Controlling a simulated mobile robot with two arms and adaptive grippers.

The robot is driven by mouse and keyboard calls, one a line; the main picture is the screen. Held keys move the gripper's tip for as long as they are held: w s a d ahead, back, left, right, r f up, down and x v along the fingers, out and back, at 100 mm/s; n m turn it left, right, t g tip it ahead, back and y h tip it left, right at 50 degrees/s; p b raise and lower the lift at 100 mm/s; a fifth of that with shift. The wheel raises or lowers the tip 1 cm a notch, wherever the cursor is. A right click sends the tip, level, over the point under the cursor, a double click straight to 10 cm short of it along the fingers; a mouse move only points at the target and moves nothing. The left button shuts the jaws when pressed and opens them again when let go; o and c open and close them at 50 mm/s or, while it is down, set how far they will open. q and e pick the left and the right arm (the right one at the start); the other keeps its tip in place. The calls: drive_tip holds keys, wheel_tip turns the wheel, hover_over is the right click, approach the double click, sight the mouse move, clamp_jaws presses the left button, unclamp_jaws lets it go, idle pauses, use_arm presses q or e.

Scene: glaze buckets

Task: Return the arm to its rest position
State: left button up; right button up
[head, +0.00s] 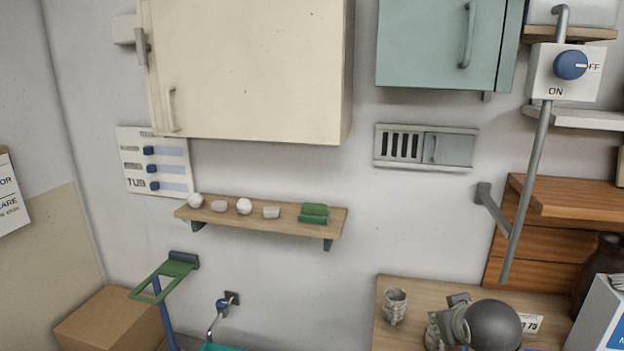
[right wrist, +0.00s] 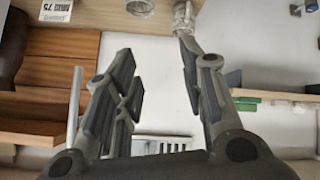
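My right gripper (head: 446,317) is low in the head view, in front of the wooden table at the lower right. In the right wrist view its fingers (right wrist: 155,50) are spread wide, with only pale wall and the vent behind the gap. It holds nothing. My left gripper shows in neither view.
A patterned cup (head: 395,306) stands on the table (head: 420,287) left of my right gripper; a second cup (head: 433,333) is partly hidden behind the gripper. A grey rod (head: 527,185) hangs at the right. A dark vase (head: 598,272) stands at the far right. A wall shelf (head: 262,218) holds small items.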

drive_tip(key=s+a+f+g+y, duration=0.1)
drive_tip(key=s+a+f+g, duration=0.2)
drive_tip(key=s+f, duration=1.1)
drive_tip(key=s+a+f+n+g+y, duration=0.1)
drive_tip(key=s+a+f, duration=0.15)
drive_tip(key=s, duration=0.65)
drive_tip(key=s+a+f+g, duration=0.15)
drive_tip(key=s+f, duration=0.25)
drive_tip(key=s, duration=0.5)
wheel_tip(320, 180, down, 32)
drive_tip(key=s+g+b, duration=0.1)
drive_tip(key=g+b, duration=0.1)
drive_tip(key=b, duration=0.3)
drive_tip(key=s+d+f+b, duration=0.1)
drive_tip(key=s+f+b, duration=0.1)
drive_tip(key=s+f, duration=0.6)
drive_tip(key=s+d+f+b, duration=0.2)
drive_tip(key=s+f, duration=0.6)
drive_tip(key=f, duration=0.4)
drive_tip(key=shift+s+d+n+g+b, duration=0.25)
drive_tip(key=shift+s+n+g+b, duration=0.05)
drive_tip(key=shift+s+g+b, duration=0.1)
drive_tip(key=shift+c, duration=0.6)
